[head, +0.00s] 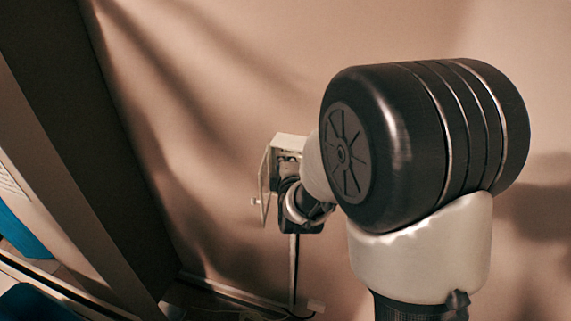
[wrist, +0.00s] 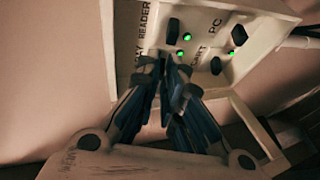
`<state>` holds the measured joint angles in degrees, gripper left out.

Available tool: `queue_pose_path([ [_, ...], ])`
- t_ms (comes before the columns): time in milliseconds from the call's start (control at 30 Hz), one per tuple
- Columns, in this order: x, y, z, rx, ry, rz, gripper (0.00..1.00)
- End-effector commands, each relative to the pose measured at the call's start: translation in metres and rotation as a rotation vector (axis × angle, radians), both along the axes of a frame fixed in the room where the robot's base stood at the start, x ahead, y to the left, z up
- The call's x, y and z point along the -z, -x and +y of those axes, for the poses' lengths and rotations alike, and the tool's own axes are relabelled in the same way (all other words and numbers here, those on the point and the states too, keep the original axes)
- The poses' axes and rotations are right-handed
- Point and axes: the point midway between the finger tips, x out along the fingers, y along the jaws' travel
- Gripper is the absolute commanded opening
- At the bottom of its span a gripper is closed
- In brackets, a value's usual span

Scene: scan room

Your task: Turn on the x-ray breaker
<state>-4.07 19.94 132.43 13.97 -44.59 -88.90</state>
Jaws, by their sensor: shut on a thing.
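The breaker box (head: 291,142) is on the wall in the head view, its small door (head: 264,185) open to the left. In the wrist view its pale panel (wrist: 195,18) carries black switches and green lights, with lettering that reads READER, PC and partly RAY and ART. My gripper (wrist: 172,72) is at the panel beside the RAY lettering, its fingers closed together. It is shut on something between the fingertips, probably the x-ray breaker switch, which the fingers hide. A reader switch (wrist: 173,31), a switch by PC (wrist: 238,35) and one by ART (wrist: 216,65) stand clear of the fingers.
Three green lights are lit, one (wrist: 180,53) close to my fingertips. The wall (head: 230,60) around the box is bare. A dark upright panel (head: 90,150) stands at the left.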

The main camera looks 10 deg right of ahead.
Motion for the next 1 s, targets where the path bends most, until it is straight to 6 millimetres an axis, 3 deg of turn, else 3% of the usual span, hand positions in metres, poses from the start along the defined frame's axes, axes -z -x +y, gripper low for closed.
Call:
queue_pose_path([
  [67, -0.001, 0.000, 0.000, 0.001, -0.001, -0.002, 0.00],
  [100, -0.001, 0.000, 0.000, 0.001, -0.001, -0.002, 0.10],
  [200, -0.001, 0.000, 0.000, 0.001, -0.001, -0.002, 0.16],
  [567, -0.002, 0.004, 0.001, 0.000, 0.000, -0.002, 0.16],
  [1000, -0.023, 0.064, 0.007, 0.000, -0.001, -0.004, 0.16],
])
